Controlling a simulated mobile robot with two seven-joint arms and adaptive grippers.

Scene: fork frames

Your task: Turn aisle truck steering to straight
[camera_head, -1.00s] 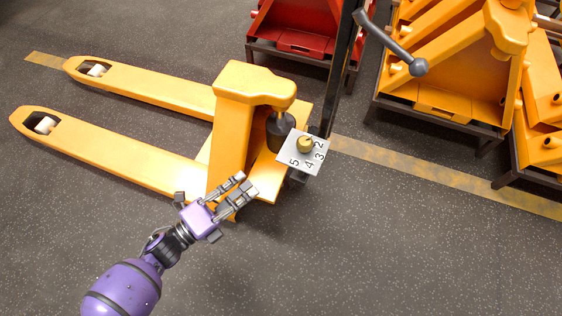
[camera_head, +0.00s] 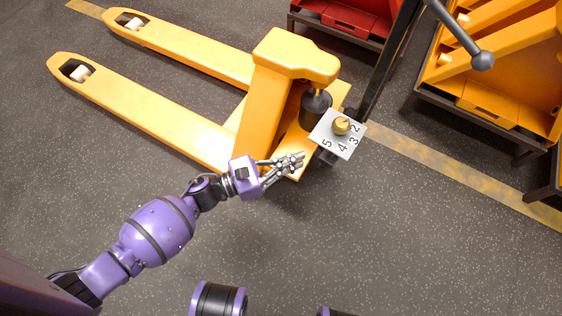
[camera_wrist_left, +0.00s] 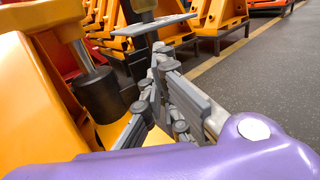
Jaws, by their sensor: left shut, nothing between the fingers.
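The aisle truck is a yellow pallet truck (camera_head: 262,100) with two forks (camera_head: 150,115) pointing to the upper left in the head view. A grey plate with numbers (camera_head: 329,143) and a brass knob (camera_head: 342,125) sits at its front, by a dark tilted bar (camera_head: 392,60). My left gripper (camera_head: 297,160) is shut and empty, just left of and below the plate, apart from the knob. In the left wrist view its fingers (camera_wrist_left: 160,75) are together, with the plate (camera_wrist_left: 152,25) beyond them and a dark cylinder (camera_wrist_left: 97,95) to the left. My right gripper is out of view.
Red equipment (camera_head: 345,22) and yellow equipment on dark stands (camera_head: 480,105) are at the upper right. A ball-ended lever (camera_head: 482,60) juts out there. A worn yellow floor line (camera_head: 450,170) runs along the right. The dark floor in front is clear.

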